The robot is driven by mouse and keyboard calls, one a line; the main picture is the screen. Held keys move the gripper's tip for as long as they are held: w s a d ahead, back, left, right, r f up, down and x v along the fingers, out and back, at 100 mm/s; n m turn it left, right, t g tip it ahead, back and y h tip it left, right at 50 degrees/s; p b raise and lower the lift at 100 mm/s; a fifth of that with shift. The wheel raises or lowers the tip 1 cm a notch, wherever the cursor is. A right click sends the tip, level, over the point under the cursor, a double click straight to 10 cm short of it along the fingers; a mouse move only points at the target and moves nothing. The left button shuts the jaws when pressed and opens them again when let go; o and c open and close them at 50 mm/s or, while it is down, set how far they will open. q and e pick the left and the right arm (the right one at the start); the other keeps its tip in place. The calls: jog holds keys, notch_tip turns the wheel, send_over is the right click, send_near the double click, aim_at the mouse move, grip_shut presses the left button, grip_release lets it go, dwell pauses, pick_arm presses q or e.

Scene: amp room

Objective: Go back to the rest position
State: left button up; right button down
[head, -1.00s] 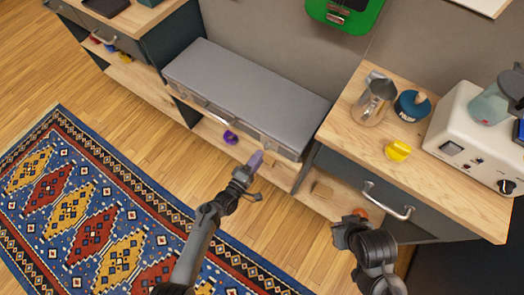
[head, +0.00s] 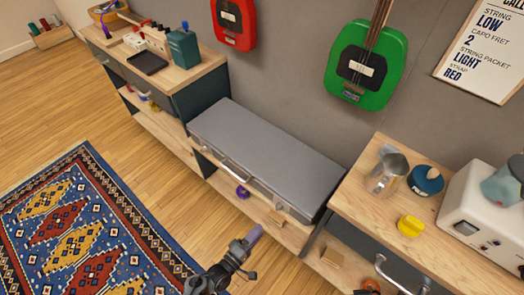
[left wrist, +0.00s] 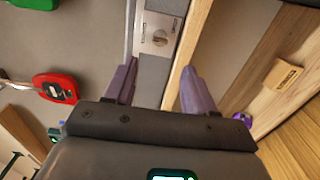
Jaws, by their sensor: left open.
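My left gripper (head: 250,240) is at the lower middle of the head view, in front of the grey case and apart from it. In the left wrist view its two purple fingers (left wrist: 158,80) stand wide apart with nothing between them. A metal latch plate (left wrist: 158,32) and a wooden edge show beyond them.
A long grey case (head: 265,150) lies on the low middle bench. The right cabinet bears a metal jug (head: 387,172), a yellow object (head: 410,226) and a white machine (head: 480,215). A purple ring (head: 243,192) sits on the lower shelf. The patterned rug (head: 85,225) lies left.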

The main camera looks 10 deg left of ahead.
pick_arm(q)
jog(key=s+a+r+p, duration=0.2)
jog(key=s+p, duration=0.2)
jog(key=s, duration=0.4)
jog(key=s+a+r+m+g+y+p, duration=0.25)
jog(key=a+r+m+y, duration=0.2)
jog(key=r, duration=0.55)
jog(key=s+a+r+m+g+y+p, duration=0.1)
jog(key=a+r+m+g+y+p, duration=0.3)
jog(key=r, duration=0.5)
jog(key=s+a+r+m+g+y, duration=0.1)
jog(key=s+a+r+m+g, duration=0.35)
jog(key=s, duration=0.35)
notch_tip(320, 180, up, 38)
jog(key=p, duration=3.7)
jog(key=shift+a+m, duration=0.3)
jog(key=shift+a, duration=0.1)
jog(key=shift+s, duration=0.1)
